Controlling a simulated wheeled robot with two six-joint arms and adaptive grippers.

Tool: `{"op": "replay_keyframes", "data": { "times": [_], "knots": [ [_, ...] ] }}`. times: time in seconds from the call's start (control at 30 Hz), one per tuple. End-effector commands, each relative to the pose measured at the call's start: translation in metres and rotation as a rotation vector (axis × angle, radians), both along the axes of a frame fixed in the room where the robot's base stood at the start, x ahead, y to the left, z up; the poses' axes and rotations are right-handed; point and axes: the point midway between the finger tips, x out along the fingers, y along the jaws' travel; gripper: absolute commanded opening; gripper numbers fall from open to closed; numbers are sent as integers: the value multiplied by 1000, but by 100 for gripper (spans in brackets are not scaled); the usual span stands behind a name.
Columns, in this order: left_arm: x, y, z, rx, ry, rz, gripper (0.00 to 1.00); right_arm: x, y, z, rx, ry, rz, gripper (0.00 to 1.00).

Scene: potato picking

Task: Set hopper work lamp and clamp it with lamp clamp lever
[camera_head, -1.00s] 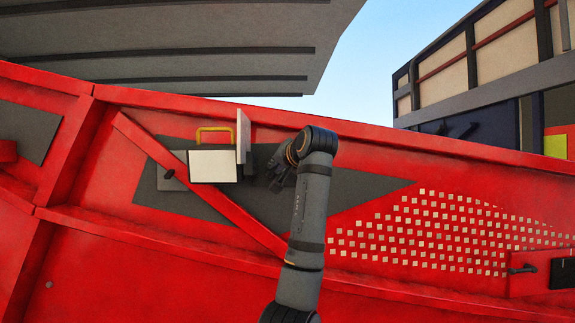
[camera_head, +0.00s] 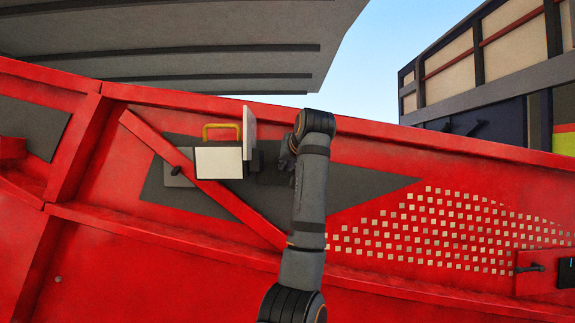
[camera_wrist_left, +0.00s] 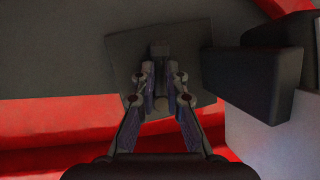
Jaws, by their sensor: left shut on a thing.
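The hopper work lamp (camera_head: 219,161) has a pale front face and a yellow handle on top. It sits on a dark patch of the red machine side, with an upright grey plate (camera_head: 249,133) at its right. My left gripper (camera_head: 285,158) is just right of the lamp, partly hidden by my own wrist. In the left wrist view, its fingers (camera_wrist_left: 160,72) are close together on a small dark piece (camera_wrist_left: 159,49), which looks like the lamp clamp lever. Its grip is dim and mostly covered by the fingers. The dark lamp body (camera_wrist_left: 262,88) shows to their right. My right gripper is not in view.
A red diagonal brace (camera_head: 215,190) crosses below the lamp. A perforated area (camera_head: 430,232) lies to the right, with a black handle (camera_head: 530,268) beyond it. A grey ribbed structure (camera_head: 200,45) overhangs above.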

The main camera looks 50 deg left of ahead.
Motion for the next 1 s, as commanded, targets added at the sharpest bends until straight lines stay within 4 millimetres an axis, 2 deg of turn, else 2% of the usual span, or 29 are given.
{"op": "replay_keyframes", "data": {
  "times": [0.03,0.27,0.3,0.47,0.5,0.8,0.87,1.0],
  "knots": [
    [2,0,-10,-17,20,3,0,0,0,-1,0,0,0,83],
    [2,0,-10,-17,21,3,0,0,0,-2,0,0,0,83],
    [2,0,-10,-17,21,3,16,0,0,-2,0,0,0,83],
    [1,0,-9,-16,19,3,38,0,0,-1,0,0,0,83],
    [1,0,-8,-15,18,3,39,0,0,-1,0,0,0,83],
    [-1,-3,-3,-11,11,1,39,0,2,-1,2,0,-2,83],
    [-3,-9,0,-10,9,0,39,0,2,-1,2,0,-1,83],
    [-15,-35,10,-11,8,-3,39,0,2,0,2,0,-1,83]
  ]
}}
